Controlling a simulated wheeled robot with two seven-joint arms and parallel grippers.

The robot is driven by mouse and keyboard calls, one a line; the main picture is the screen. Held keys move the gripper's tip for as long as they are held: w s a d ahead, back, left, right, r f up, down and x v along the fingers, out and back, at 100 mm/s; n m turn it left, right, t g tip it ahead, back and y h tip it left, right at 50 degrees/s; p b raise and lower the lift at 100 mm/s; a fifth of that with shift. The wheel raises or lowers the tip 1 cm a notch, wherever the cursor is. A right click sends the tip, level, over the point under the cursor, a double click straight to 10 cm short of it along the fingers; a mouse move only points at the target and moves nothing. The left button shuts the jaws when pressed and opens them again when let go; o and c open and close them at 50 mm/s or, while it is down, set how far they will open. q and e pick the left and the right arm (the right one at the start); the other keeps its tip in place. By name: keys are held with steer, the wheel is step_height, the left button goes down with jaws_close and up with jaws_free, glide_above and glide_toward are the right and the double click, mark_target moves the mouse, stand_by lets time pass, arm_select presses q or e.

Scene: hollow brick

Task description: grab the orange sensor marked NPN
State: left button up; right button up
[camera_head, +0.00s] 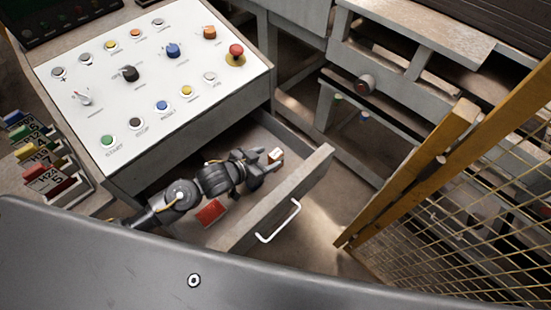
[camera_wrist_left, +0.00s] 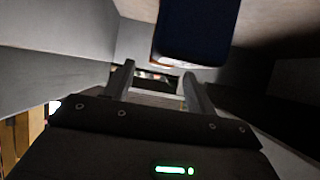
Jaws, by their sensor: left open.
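My left gripper (camera_head: 268,163) reaches into the open grey drawer (camera_head: 291,192) below the control panel. Its two fingers stand apart in the left wrist view (camera_wrist_left: 158,76). A small block with a white face and an orange-brown side (camera_head: 276,155) is right at the fingertips in the head view. Its marking is too small to read, and I cannot tell whether it touches the fingers. A red-orange flat piece (camera_head: 210,212) lies on the drawer floor beside my left arm. A dark blue block (camera_wrist_left: 196,32) fills the top of the left wrist view. My right gripper is not seen.
The control panel (camera_head: 140,85) with coloured buttons overhangs the drawer's back. The drawer's front wall has a white handle (camera_head: 279,222). A rack of coloured labelled pieces (camera_head: 45,170) stands at the left. A yellow mesh fence (camera_head: 460,185) is at the right.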

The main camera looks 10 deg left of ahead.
mark_target(275, 153)
arm_select(q)
steer(key=shift+w, duration=0.1)
steer(key=p+x, duration=0.1)
steer(key=x, duration=0.4)
steer(key=shift+p, duration=0.3)
steer(key=shift+c, duration=0.5)
steer(key=c, duration=1)
steer(key=shift+r, duration=0.1)
